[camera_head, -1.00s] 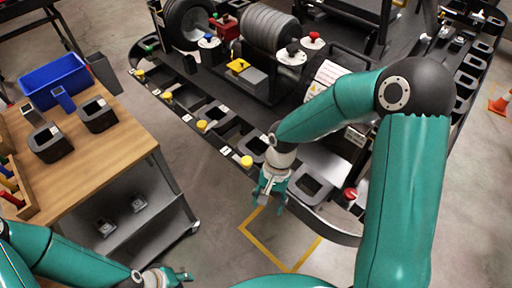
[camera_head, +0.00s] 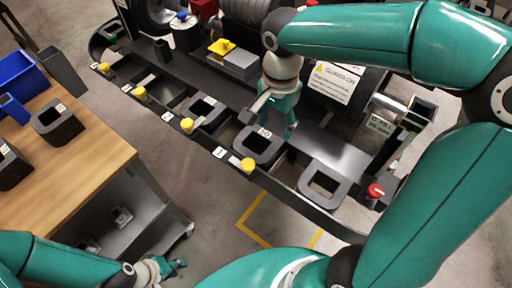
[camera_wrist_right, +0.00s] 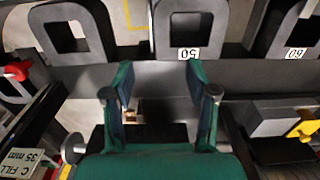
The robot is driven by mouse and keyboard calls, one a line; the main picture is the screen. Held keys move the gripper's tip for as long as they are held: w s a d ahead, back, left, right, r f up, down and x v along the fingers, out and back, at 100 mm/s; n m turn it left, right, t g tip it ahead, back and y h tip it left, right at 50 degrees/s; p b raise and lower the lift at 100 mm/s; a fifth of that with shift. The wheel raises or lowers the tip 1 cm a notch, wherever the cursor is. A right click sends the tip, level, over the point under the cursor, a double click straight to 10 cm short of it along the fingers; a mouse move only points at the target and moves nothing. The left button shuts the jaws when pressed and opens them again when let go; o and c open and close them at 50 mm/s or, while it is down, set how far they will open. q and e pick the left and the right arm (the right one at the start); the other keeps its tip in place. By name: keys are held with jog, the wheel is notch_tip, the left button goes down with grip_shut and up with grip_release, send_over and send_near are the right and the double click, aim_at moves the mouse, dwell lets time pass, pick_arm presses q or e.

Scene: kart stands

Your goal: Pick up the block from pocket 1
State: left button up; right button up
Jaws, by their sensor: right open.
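A dark hollow block (camera_head: 258,145) labelled 50 sits in the kart's front row, just right of the plate marked 1 (camera_head: 219,152). It also shows at the top middle of the right wrist view (camera_wrist_right: 193,22). My right gripper (camera_head: 274,115) points down just behind this block, apart from it. In the wrist view its two fingers (camera_wrist_right: 160,78) are spread with no block between them. My left gripper (camera_head: 168,270) is low at the left, away from the kart; its finger gap is unclear.
A similar block (camera_head: 205,108) stands to the left and another (camera_head: 323,183) to the right. Yellow knobs (camera_head: 248,165) line the front rail; a red knob (camera_head: 375,191) is at the right. A grey box with yellow top (camera_head: 240,65) stands behind. A wooden table (camera_head: 85,160) is at left.

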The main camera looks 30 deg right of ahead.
aim_at(271, 150)
notch_tip(271, 150, down, 7)
jog(key=shift+r, duration=0.1)
jog(key=shift+w+a+f, duration=0.1)
jog(key=shift+f, duration=1.25)
jog(key=shift+a+f, duration=0.1)
jog(key=shift+f, duration=1.25)
grip_shut()
